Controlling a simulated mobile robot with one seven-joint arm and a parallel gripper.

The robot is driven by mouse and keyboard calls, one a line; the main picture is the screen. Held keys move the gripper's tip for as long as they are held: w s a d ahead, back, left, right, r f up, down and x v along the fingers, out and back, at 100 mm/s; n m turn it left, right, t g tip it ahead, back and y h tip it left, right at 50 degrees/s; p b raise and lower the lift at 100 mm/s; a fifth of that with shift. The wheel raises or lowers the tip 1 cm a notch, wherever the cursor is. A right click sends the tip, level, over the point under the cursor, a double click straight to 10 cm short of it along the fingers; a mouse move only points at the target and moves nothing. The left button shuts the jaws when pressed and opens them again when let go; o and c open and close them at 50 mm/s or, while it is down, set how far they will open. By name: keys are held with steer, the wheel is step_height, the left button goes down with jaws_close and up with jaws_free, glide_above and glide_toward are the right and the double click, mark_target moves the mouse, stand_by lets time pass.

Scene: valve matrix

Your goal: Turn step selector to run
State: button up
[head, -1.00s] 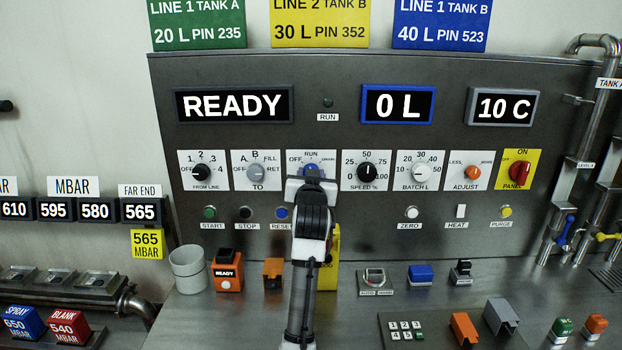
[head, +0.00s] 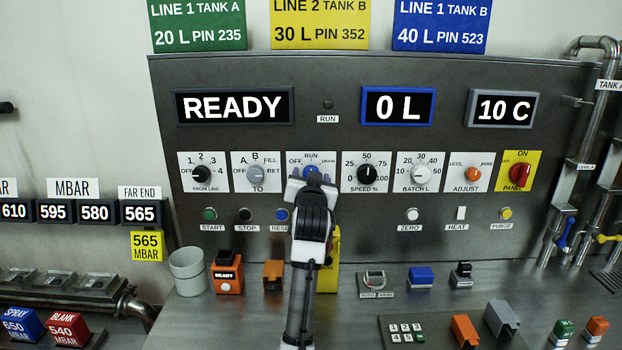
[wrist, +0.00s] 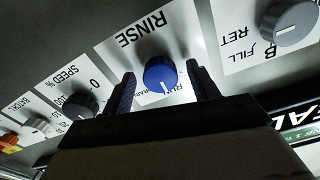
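The step selector is a blue round knob (head: 311,171) on a white plate marked OFF, RUN and DRAIN, in the middle of the panel's dial row. My gripper (head: 311,178) is in front of it, hiding the lower part of its plate. In the wrist view the blue knob (wrist: 160,75) sits between the two dark fingers of my open gripper (wrist: 162,80). Gaps show on both sides, so the fingers do not visibly pinch it. The knob's white pointer line is turned toward the RUN side of the plate; its exact alignment is hard to tell. RINSE is printed on the opposite side.
The grey TO knob (head: 255,172) and black SPEED knob (head: 367,173) flank the selector closely. START (head: 210,213), STOP (head: 245,213) and RESET (head: 282,214) buttons sit below. The display (head: 234,106) reads READY. The RUN lamp (head: 328,104) looks dark.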

steer(key=s+b, duration=0.4)
steer(key=s, duration=1)
steer(key=shift+b, duration=0.35)
steer(key=shift+w, duration=0.1)
